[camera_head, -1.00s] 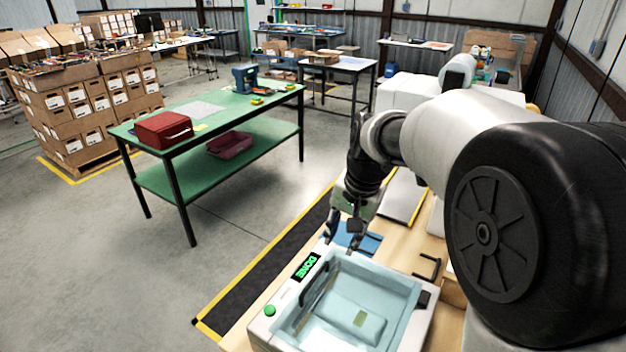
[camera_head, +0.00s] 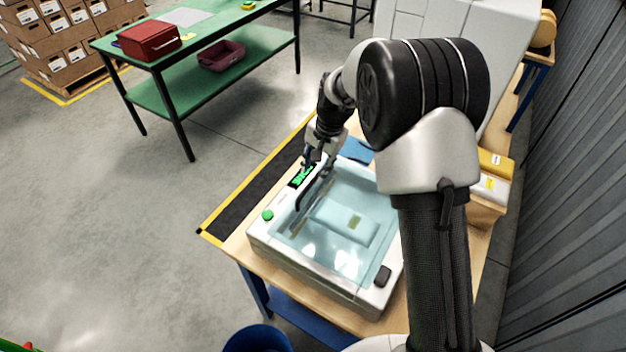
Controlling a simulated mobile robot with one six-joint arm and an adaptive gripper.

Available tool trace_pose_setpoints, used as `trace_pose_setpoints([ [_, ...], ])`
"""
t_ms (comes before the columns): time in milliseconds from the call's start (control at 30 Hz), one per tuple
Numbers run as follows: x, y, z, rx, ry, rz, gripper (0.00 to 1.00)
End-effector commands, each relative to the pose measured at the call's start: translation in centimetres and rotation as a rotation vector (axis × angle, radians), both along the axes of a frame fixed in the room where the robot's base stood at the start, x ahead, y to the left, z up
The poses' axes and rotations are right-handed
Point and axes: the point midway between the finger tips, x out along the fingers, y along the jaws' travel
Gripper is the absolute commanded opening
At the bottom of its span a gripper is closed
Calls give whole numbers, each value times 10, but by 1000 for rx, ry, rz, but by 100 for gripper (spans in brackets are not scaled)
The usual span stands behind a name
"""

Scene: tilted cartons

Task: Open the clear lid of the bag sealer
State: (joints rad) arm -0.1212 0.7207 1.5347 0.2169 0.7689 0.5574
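The bag sealer (camera_head: 272,241) is a white box on a wooden bench, with a green button and a small screen with green lettering at its left side. Its clear lid (camera_head: 370,208) appears shut, and a pale packet (camera_head: 345,222) shows through it. A dark bar handle (camera_head: 306,199) runs along the lid's left edge. My gripper (camera_head: 317,172) points down over the far left part of the sealer, by the screen and the far end of the handle. Its fingers look apart with nothing between them. I cannot tell whether they touch the handle.
The wooden bench (camera_head: 238,246) holds the sealer, with a blue item (camera_head: 356,150) behind it. Yellow and white boxes (camera_head: 493,175) stand at the right near the wall. A blue bin (camera_head: 257,340) is on the floor in front. A green table (camera_head: 200,62) stands at the back left.

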Motion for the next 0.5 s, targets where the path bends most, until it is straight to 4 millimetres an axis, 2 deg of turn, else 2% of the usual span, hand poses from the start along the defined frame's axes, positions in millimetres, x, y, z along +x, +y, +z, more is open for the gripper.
trace_pose_setpoints([
  [33, 0, 2, -13, 0, 4, 1, 31],
  [200, 4, 7, -41, 0, 2, 0, 31],
  [367, 6, 10, -56, 1, 1, 0, 31],
  [500, 7, 11, -60, 0, -1, 0, 31],
])
